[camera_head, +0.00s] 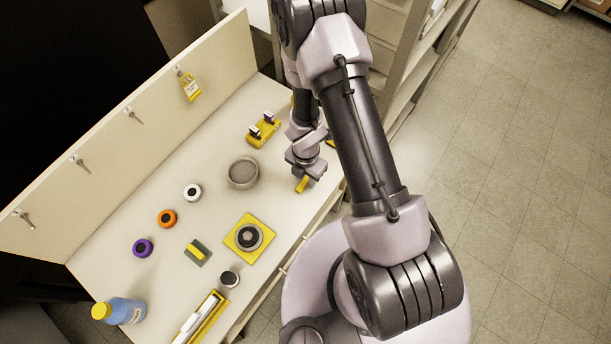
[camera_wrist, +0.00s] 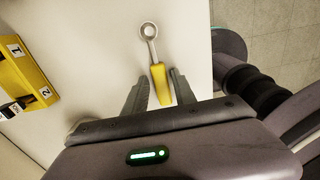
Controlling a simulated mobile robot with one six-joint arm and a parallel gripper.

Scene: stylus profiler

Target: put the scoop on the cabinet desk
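The scoop (camera_wrist: 159,78) has a yellow handle and a small round grey bowl. In the wrist view it lies on the pale desk top, its bowl pointing away from my gripper (camera_wrist: 156,88). The two fingers are spread on either side of the yellow handle, with visible gaps, so the gripper is open. In the head view my gripper (camera_head: 303,172) is low over the desk's right edge, and the yellow handle (camera_head: 301,185) shows just below it. The bowl is hidden there. The cabinet desk (camera_head: 130,205) is the long pale surface with a back panel.
A yellow numbered holder (camera_wrist: 25,75) is left of the scoop. On the desk are a grey round dish (camera_head: 243,173), a yellow square plate with a round part (camera_head: 232,243), several coloured round jars, a blue bottle (camera_head: 124,312) and a yellow tray (camera_head: 203,320). Shelves (camera_head: 410,60) stand behind.

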